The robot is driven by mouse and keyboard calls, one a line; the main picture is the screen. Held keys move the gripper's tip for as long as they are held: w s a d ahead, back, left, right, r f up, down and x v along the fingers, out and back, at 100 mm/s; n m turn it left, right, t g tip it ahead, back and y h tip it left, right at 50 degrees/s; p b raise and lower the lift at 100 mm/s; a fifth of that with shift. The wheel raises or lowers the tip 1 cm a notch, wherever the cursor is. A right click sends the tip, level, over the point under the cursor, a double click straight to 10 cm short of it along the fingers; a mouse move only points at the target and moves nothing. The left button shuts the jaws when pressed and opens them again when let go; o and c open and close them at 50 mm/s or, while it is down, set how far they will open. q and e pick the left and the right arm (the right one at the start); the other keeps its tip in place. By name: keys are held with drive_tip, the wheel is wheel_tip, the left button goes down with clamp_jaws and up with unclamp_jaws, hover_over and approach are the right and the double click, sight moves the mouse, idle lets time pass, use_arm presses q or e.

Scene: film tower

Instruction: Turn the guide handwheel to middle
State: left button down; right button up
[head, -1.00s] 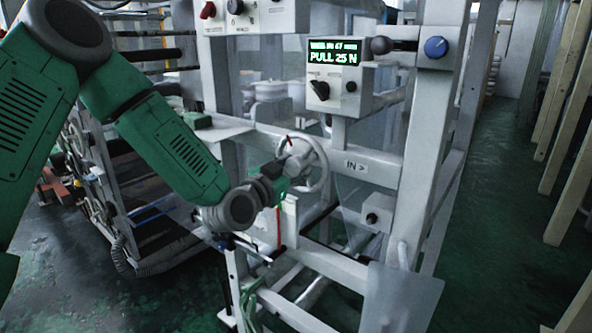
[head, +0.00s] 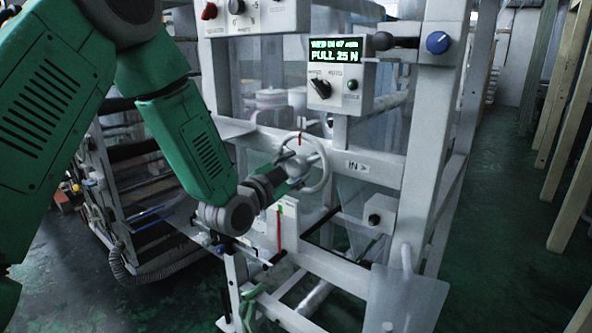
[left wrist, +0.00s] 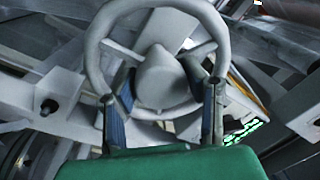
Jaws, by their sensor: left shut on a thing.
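The guide handwheel (head: 327,171) is a pale grey wheel with a central hub and spokes, mounted on the white machine frame. A red mark (head: 299,138) shows at its top in the head view. My left gripper (head: 290,168) reaches it from the left and front. In the left wrist view the two fingers (left wrist: 162,100) stand on either side of the wheel's hub (left wrist: 160,78), and the gripper is shut on the handwheel. The exact finger contact is partly hidden. My right gripper is in neither view.
A display box (head: 340,75) reading "PULL 25 N" hangs above the wheel. A blue knob (head: 437,43) sits on the post at right. An "IN" label (head: 357,166) is right of the wheel.

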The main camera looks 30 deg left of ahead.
use_arm(q)
drive_tip(key=shift+r, duration=0.1)
drive_tip(key=c, duration=0.9)
unclamp_jaws()
drive_tip(key=shift+s, duration=0.25)
drive_tip(key=s+f, duration=0.1)
drive_tip(key=s, duration=1)
drive_tip(key=shift+s+a, duration=0.15)
